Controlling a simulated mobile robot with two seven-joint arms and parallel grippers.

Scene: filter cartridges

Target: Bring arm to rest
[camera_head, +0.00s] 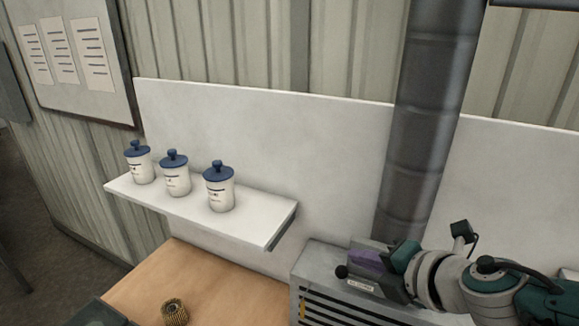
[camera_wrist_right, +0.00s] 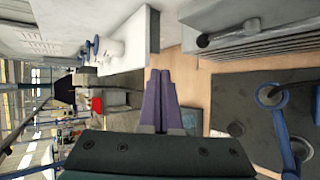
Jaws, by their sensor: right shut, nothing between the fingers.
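My right gripper (camera_head: 366,262) reaches in from the right in the head view, its purple fingers beside the slotted grey housing. In the right wrist view its purple fingers (camera_wrist_right: 160,76) lie together, shut with nothing between them. My left gripper is not in view. Three white canisters with blue lids, a left one (camera_head: 141,165), a middle one (camera_head: 176,177) and a right one (camera_head: 219,191), stand upright on the white shelf (camera_head: 262,228), apart from my right gripper. A ribbed brass-coloured cartridge (camera_head: 174,312) is on the wooden bench at the bottom edge.
The slotted grey housing (camera_head: 318,262) stands close to my right gripper. A thick grey pipe (camera_head: 425,120) rises behind it. The wooden bench (camera_head: 232,290) is mostly clear below the shelf. The right wrist view shows a dark mat (camera_wrist_right: 240,95) with blue-and-dark items on it.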

